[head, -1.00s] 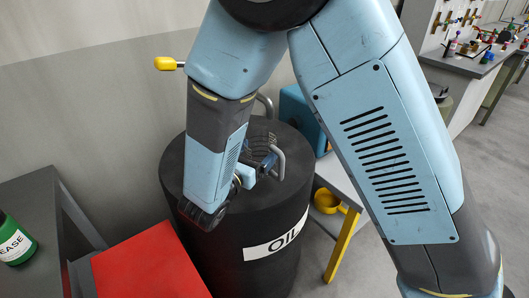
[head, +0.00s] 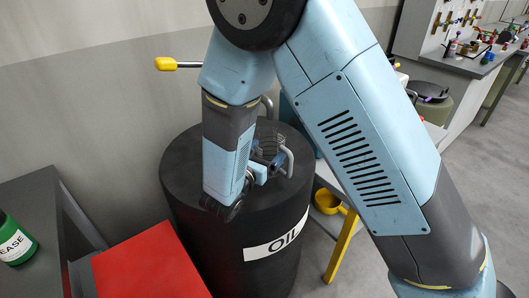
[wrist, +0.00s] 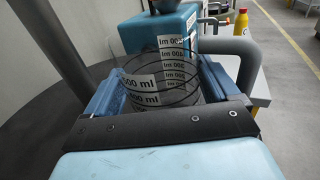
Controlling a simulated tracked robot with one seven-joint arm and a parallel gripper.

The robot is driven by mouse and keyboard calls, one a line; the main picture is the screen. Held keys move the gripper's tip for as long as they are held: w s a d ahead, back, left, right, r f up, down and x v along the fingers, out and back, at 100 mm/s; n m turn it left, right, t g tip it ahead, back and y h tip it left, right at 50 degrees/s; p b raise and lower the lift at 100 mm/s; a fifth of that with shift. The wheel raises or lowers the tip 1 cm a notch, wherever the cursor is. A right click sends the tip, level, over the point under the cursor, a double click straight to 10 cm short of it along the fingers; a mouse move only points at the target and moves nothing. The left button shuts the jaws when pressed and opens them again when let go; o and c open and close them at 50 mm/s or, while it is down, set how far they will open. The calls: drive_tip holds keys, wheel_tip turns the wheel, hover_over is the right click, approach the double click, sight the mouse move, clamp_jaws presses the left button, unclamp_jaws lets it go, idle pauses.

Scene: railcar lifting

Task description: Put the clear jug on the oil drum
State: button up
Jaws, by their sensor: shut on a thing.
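The clear jug (wrist: 160,85) is a see-through vessel with dark rings and white volume labels. In the wrist view it sits between the blue fingers of my gripper (wrist: 165,95), which is shut on it. In the head view the jug (head: 271,142) shows as faint dark rings over the oil drum (head: 240,225), a black drum with a white "OIL" label. My gripper (head: 268,165) is over the drum's top. My arm partly hides the gripper and jug. I cannot tell whether the jug's base touches the drum.
Grey bent pipes rise at the drum top, one (head: 288,160) close right of the jug. A red box (head: 150,265) and a grey table with a green grease can (head: 14,243) stand left. A yellow-handled lever (head: 178,64) juts out behind. A yellow-legged table (head: 343,245) stands right.

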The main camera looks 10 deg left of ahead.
drive_tip(key=shift+f, duration=0.1)
drive_tip(key=o, duration=0.8)
drive_tip(key=shift+s, duration=0.15)
drive_tip(key=v, duration=1.1)
drive_tip(key=shift+s+a, duration=0.15)
drive_tip(key=shift+s, duration=0.2)
